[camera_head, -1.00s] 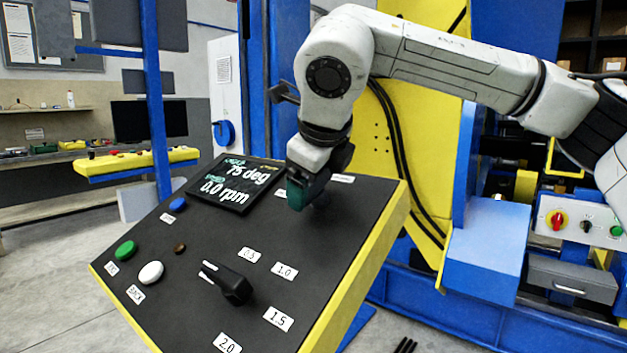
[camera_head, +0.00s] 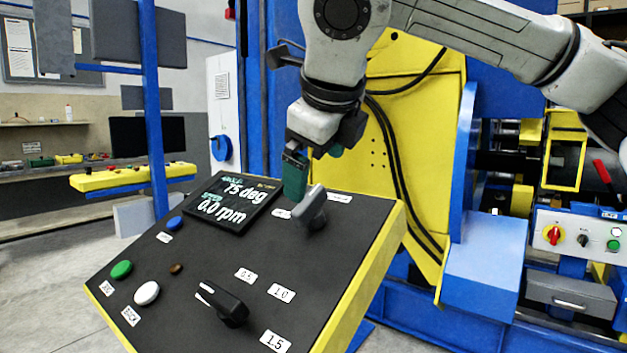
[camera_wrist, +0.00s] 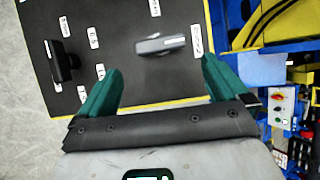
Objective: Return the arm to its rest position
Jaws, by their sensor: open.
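My gripper (camera_head: 312,172) is open and empty, with green fingers, just above the upper part of the tilted control panel (camera_head: 205,265). The wrist view shows its two green fingers (camera_wrist: 160,82) spread apart, with a grey selector handle (camera_wrist: 160,44) beyond the gap between them. In the head view that grey handle (camera_head: 311,208) stands on the panel just below the fingertips; whether a finger touches it I cannot tell. My arm reaches in from the upper right.
The panel also carries a display (camera_head: 234,200), a black speed knob (camera_head: 222,303), and green (camera_head: 121,269), white (camera_head: 147,292) and blue (camera_head: 174,223) buttons. A yellow plate with cables (camera_head: 385,140) and a blue block (camera_head: 484,255) stand behind and right. Open floor lies left.

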